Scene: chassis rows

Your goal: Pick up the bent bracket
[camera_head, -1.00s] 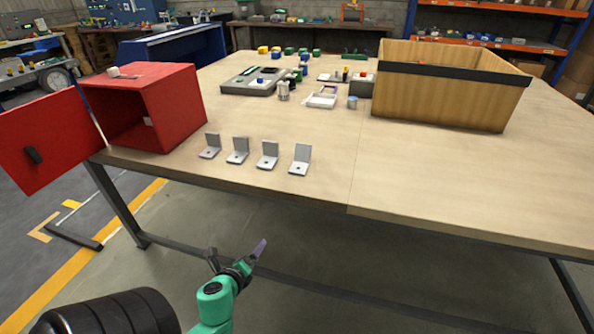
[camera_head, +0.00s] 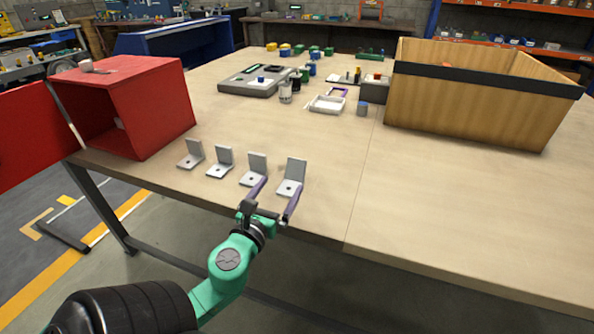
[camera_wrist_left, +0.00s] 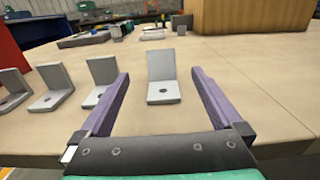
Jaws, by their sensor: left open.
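Several grey L-shaped bent brackets stand in a row near the front edge of the table, each with a flat foot with a hole and an upright plate. The rightmost bent bracket (camera_head: 293,176) also shows in the left wrist view (camera_wrist_left: 162,78), ahead and between the fingers. My left gripper (camera_head: 276,190) is open and empty, its purple fingers pointing at this bracket from the front edge. In the left wrist view the left gripper (camera_wrist_left: 161,88) has clear room on both sides of the bracket. The other brackets (camera_head: 254,169) stand to its left. My right gripper is not in view.
A red cabinet (camera_head: 150,110) with its door open stands at the left of the table. A large wooden box (camera_head: 465,105) stands at the back right. A grey tray (camera_head: 245,84) and small parts lie farther back. The table's front right is clear.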

